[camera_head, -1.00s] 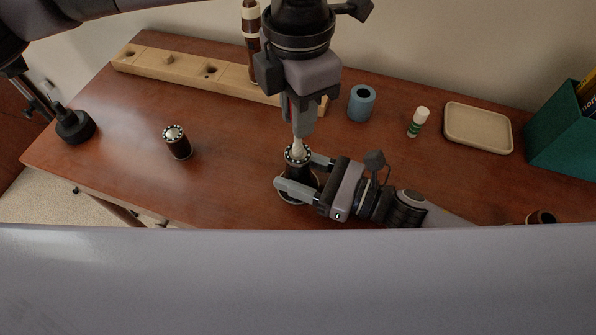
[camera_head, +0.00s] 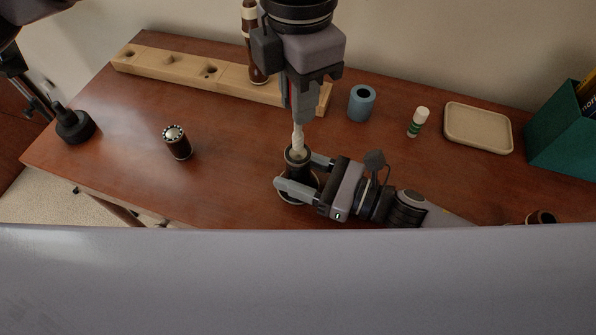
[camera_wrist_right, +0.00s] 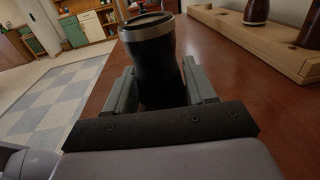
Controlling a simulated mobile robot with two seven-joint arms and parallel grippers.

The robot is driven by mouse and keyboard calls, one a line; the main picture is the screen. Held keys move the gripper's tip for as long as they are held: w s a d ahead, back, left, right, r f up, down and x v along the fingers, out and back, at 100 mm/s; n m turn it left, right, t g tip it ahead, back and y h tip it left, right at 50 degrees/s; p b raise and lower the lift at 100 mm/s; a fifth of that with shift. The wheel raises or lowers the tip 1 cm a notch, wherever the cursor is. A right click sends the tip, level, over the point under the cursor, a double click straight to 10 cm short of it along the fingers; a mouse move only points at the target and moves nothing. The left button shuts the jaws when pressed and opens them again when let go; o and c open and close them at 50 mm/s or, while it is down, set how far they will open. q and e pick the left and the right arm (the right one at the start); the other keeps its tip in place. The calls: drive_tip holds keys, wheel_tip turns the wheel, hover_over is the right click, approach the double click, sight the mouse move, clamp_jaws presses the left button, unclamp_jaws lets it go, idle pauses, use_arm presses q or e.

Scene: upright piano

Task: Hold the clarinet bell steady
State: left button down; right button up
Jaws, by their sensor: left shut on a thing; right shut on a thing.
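In the right wrist view the dark bell (camera_wrist_right: 160,75), with a silver band and open end, sits between the fingers (camera_wrist_right: 160,88). My left gripper (camera_head: 300,122) is above, pointing down, shut on a pale slender piece (camera_head: 298,138). That piece's lower end is at the bell's top opening; how deep it sits is hidden.
A short dark joint (camera_head: 177,142) with a dotted ring stands left. The wooden stand (camera_head: 165,66), holding a brown joint (camera_head: 257,60), lies behind. A blue ring (camera_head: 361,103), glue stick (camera_head: 418,122), tray (camera_head: 478,127) and teal box (camera_head: 570,135) are right.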

use_arm(q)
drive_tip(key=shift+r, duration=2.5)
use_arm(e)
drive_tip(key=o, duration=1.2)
drive_tip(key=shift+d, duration=0.1)
drive_tip(key=v, duration=1.1)
drive_tip(key=shift+s+d, duration=0.15)
drive_tip(key=shift+d, duration=0.25)
